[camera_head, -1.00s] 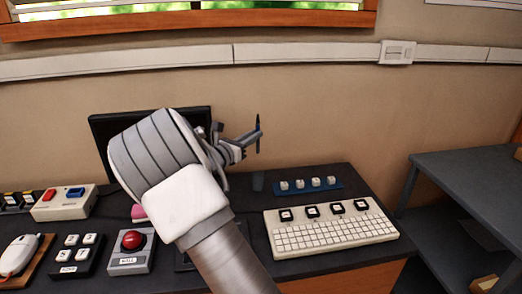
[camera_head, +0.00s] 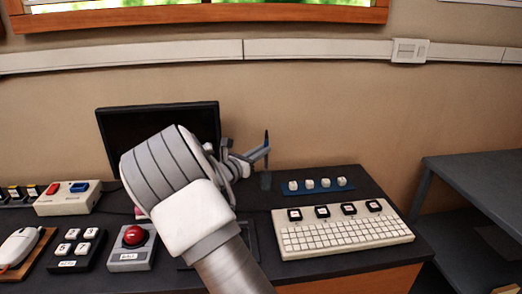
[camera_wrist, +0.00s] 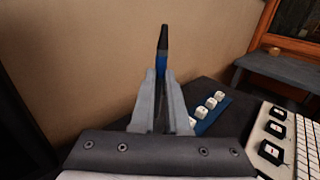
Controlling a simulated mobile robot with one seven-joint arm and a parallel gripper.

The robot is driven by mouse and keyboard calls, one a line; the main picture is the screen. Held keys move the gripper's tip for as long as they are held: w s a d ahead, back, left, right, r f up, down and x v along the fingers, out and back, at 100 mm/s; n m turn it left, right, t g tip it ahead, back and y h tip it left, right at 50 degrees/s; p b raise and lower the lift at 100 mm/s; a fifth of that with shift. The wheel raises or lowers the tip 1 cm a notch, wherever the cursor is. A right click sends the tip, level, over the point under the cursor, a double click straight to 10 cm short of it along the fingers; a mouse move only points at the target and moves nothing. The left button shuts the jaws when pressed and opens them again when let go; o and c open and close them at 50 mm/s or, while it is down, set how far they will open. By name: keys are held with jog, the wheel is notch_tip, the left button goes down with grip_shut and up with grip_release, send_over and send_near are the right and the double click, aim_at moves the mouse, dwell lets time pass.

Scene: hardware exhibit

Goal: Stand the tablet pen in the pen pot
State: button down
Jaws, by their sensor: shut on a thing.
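The tablet pen (camera_head: 267,139) is upright, dark at its upper end and blue lower down. My gripper (camera_head: 262,154) is shut on it, and its upper part sticks up past the fingers. In the wrist view the pen (camera_wrist: 162,42) rises between the two fingertips (camera_wrist: 160,78) of my gripper. The pen pot (camera_head: 266,181) is a small dark blue-grey cup at the back of the desk, left of the blue key strip. The pen is right above the pot in the head view; I cannot tell whether its lower end is inside the rim. The wrist view does not show the pot.
A blue strip with several white keys (camera_head: 318,186) lies right of the pot. A cream keyboard (camera_head: 342,236) lies in front. A dark monitor (camera_head: 150,122) stands behind my arm. A red button box (camera_head: 132,247) is at front left. A grey shelf (camera_head: 470,175) stands right.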

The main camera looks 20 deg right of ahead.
jog(key=shift+f+b, duration=1.25)
jog(key=shift+f, duration=1.25)
jog(key=c, duration=0.8)
grip_release()
jog(key=shift+c, duration=0.2)
jog(key=shift+a, duration=0.1)
jog(key=p+v, duration=0.3)
jog(key=v, duration=1.4)
jog(key=shift+p, duration=0.35)
jog(key=shift+s, duration=0.1)
